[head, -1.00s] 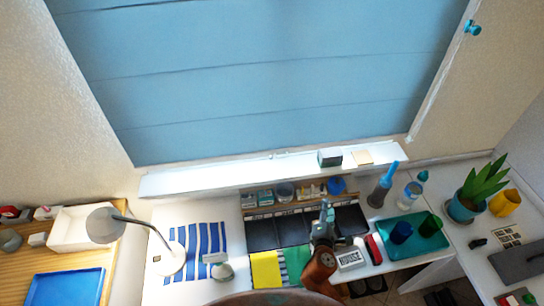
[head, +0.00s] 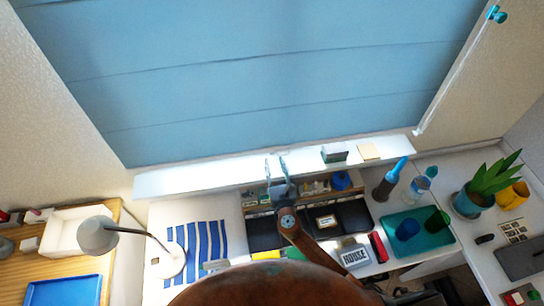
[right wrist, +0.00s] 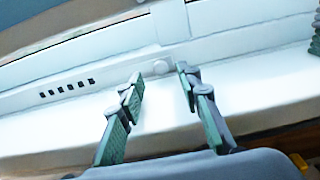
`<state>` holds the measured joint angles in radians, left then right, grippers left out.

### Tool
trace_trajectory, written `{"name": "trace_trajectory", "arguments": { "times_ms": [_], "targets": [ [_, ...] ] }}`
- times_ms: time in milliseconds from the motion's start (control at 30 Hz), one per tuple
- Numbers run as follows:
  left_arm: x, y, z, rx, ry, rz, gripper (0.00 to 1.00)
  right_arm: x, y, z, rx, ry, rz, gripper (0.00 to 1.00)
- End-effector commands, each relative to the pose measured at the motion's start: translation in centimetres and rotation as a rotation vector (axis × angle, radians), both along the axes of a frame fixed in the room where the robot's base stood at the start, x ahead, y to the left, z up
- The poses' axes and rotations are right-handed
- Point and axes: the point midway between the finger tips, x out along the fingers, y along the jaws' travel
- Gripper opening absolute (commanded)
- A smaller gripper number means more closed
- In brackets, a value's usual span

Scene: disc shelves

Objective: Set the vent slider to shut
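The vent slider's small round white knob (right wrist: 161,68) sits on the white window frame in the right wrist view. A row of several dark vent slots (right wrist: 66,87) lies to its left on the same frame. My right gripper (right wrist: 159,78) is open, its two green-padded fingers pointing at the frame. The knob appears between the fingertips; I cannot tell whether either finger touches it. In the head view my right gripper (head: 276,161) reaches up to the sill below the blue blind, and the slider is too small to make out there. My left gripper is not in view.
Below are a desk organizer with small items, dark trays (head: 352,215), and a teal tray (head: 432,244) with cups. A lamp (head: 97,235) stands left.

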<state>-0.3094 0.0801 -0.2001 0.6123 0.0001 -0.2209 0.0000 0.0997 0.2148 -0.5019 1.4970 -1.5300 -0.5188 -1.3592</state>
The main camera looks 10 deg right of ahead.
Motion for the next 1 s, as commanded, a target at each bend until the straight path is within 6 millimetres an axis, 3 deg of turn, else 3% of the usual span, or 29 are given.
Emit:
{"name": "trace_trajectory", "arguments": {
  "times_ms": [233, 433, 600, 1000],
  "targets": [
    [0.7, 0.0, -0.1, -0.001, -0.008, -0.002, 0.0, 3.1, 0.1, 0.0, 0.001, 0.0, 0.0, 0.32],
    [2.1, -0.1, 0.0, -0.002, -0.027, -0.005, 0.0, 3.8, 0.2, 0.0, 0.003, 0.0, 0.002, 0.32],
    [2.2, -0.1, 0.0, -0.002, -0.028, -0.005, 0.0, 3.8, 0.3, 0.0, 0.003, 0.0, 0.003, 0.32],
    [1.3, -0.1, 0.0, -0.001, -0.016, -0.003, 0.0, 3.7, 0.2, 0.0, 0.003, 0.0, 0.003, 0.04]
  ]
}}
